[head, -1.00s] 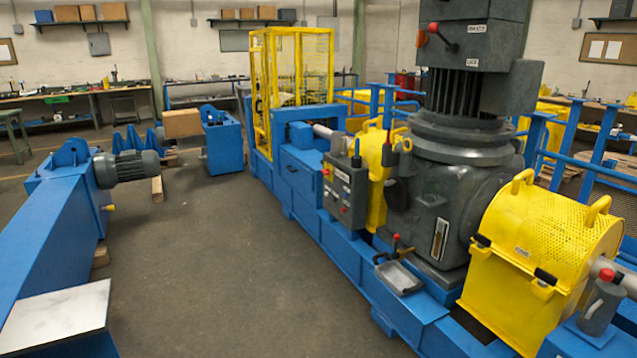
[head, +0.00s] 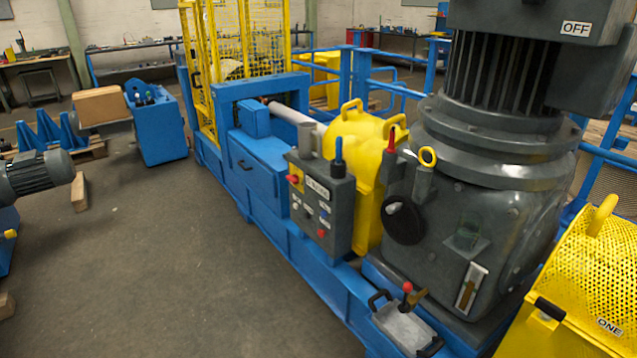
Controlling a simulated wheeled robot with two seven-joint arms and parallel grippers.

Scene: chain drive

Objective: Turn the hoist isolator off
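A dark grey motor box (head: 520,20) sits at the top right, cut off by the picture's upper edge. It carries a white OFF label (head: 577,28); no lever on it shows now. A grey control box (head: 340,212) stands on the blue frame left of the large gearbox. It has a red knob on a yellow plate (head: 294,179), small labels too small to read and a red button (head: 321,233). I cannot tell which switch is the hoist isolator. Neither of my grippers shows.
A yellow mesh guard (head: 590,285) stands at the lower right. A red-knobbed lever (head: 407,288) rises beside a metal tray (head: 405,325). The blue frame (head: 300,285) runs diagonally through the middle. The floor (head: 160,260) to its left is mostly clear.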

